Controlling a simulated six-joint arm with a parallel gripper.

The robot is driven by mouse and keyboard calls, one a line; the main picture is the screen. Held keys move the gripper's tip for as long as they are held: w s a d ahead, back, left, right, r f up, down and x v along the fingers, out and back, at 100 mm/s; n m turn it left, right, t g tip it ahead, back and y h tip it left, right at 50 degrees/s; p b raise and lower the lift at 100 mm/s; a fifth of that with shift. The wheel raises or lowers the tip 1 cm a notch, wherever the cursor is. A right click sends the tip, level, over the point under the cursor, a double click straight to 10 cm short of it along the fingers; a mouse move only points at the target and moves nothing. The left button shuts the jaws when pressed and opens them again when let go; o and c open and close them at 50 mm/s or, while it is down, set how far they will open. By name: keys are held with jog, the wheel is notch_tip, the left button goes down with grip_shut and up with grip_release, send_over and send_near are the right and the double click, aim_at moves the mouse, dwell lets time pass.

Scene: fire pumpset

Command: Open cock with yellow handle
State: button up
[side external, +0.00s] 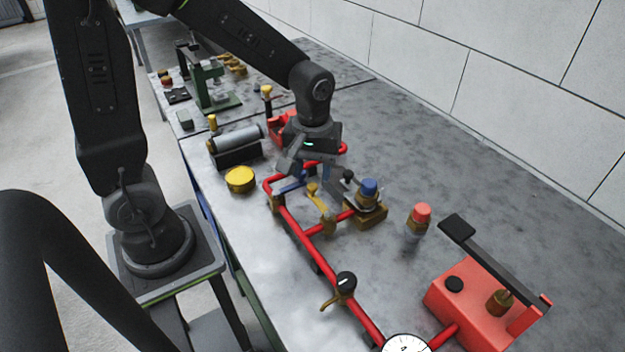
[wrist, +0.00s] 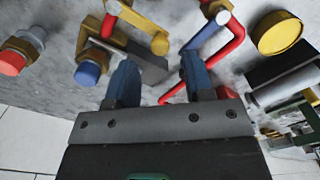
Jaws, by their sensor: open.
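The cock with the yellow handle (side external: 319,199) sits on the red pipework, left of the brass block with the blue cap. In the wrist view its yellow handle (wrist: 138,24) lies at the top, slanting from upper left to a rounded end at lower right. My gripper (side external: 312,173) is above and just behind the handle in the side view.
A blue handle (wrist: 205,30) is close to the right finger. A blue-capped brass fitting (side external: 369,190) and a red-capped fitting (side external: 419,218) stand to the right. The red pump box (side external: 470,302), red pipe (side external: 300,232) and yellow round cap (side external: 240,179) surround the work.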

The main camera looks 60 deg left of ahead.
aim_at(312, 185)
jog(key=shift+f, duration=1.8)
jog(key=shift+c, duration=0.5)
grip_shut()
